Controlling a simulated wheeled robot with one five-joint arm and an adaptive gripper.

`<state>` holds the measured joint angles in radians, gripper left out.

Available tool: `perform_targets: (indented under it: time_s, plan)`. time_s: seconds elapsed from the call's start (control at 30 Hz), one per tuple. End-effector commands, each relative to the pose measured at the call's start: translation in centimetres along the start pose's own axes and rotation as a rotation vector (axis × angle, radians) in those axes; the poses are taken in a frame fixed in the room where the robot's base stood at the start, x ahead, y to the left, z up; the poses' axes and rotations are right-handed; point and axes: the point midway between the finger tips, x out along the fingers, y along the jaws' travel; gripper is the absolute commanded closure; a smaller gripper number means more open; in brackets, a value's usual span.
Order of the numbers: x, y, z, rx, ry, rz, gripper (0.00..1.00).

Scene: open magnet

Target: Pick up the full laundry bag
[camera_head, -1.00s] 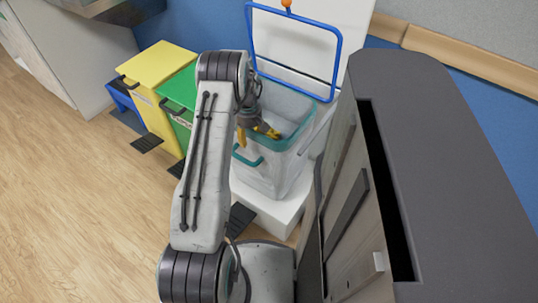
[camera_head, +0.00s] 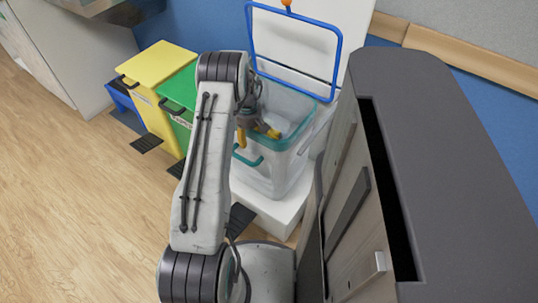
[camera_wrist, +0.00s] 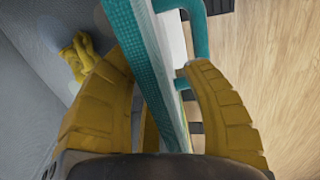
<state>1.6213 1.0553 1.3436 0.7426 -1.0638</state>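The laundry bag (camera_head: 270,181) is a pale, grey-white upright bag with a teal rim and teal handles. It stands on a white base under a raised blue-framed lid (camera_head: 337,58). My gripper (camera_head: 254,133) is at the bag's top rim, its yellow fingers pointing down, one inside the rim and one outside. In the wrist view the teal rim of the bag (camera_wrist: 143,55) runs between the two spread fingers of my gripper (camera_wrist: 150,70). The outer finger's tip is close to a teal handle. The pale inside of the bag lies at left, with a small yellow shape I cannot identify.
Yellow (camera_head: 157,68) and green (camera_head: 180,98) lidded bins and a small blue one stand left of the bag. A tall dark-topped cabinet (camera_head: 440,130) stands close on the right. A blue wall is behind. Wood floor at left is clear.

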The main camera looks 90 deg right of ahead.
Motion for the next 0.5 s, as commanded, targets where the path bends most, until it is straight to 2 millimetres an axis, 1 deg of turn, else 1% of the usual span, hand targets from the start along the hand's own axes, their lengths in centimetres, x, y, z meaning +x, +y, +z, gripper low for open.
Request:
perform_targets:
  time_s: [0.03, 0.07, 0.47, 0.5]
  plan:
    - [0.00, 0.00, 0.00, 0.000, 0.000, 0.000, 0.62]
    - [0.00, 0.00, 0.00, 0.000, 0.000, 0.000, 0.64]
    - [0.01, 0.00, 0.00, 0.000, 0.000, 0.000, 1.00]
    - [0.01, 0.00, 0.00, 0.000, 0.000, 0.000, 1.00]
